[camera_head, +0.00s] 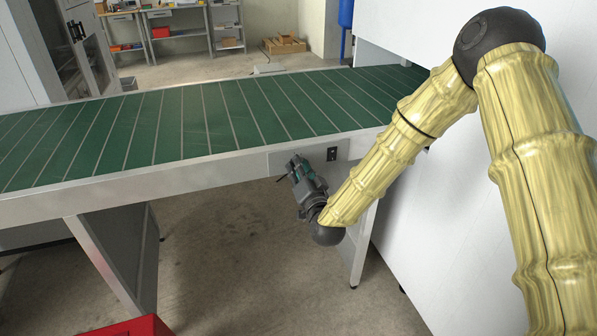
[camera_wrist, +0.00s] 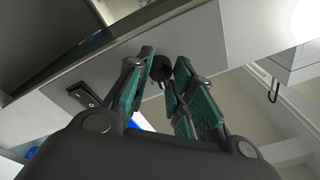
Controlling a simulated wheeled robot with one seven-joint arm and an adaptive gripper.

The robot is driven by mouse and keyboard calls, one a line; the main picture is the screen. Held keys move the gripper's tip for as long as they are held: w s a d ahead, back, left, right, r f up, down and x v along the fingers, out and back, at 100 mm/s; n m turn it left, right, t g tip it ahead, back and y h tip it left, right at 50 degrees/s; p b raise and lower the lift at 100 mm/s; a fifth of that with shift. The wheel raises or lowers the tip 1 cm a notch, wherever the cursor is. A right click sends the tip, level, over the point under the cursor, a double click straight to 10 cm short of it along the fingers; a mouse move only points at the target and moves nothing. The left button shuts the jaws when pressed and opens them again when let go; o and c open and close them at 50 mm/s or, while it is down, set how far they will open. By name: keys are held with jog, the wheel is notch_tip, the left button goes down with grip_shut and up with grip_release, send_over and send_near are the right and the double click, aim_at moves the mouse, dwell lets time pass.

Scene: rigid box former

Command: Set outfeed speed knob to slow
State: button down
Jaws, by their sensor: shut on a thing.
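My gripper (camera_head: 296,166) is at the conveyor's front side rail, below the green belt. In the wrist view its green-padded fingers (camera_wrist: 162,72) are closed around a small dark round knob (camera_wrist: 159,66), which I take to be the outfeed speed knob. The knob sits on the pale metal panel (camera_wrist: 120,62). The fingers cover part of it, so its setting cannot be read. In the head view the knob is hidden by my gripper.
A black rocker switch (camera_head: 332,154) is on the rail just right of my gripper; it also shows in the wrist view (camera_wrist: 82,94). The green conveyor belt (camera_head: 180,120) runs above. A white machine housing (camera_head: 410,220) stands right. A red object (camera_head: 135,327) is at the bottom.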

jog(key=shift+n, duration=0.9)
jog(key=c, duration=1.2)
grip_release()
jog(key=shift+c, duration=0.2)
jog(key=v, duration=1.2)
jog(key=shift+d, duration=0.15)
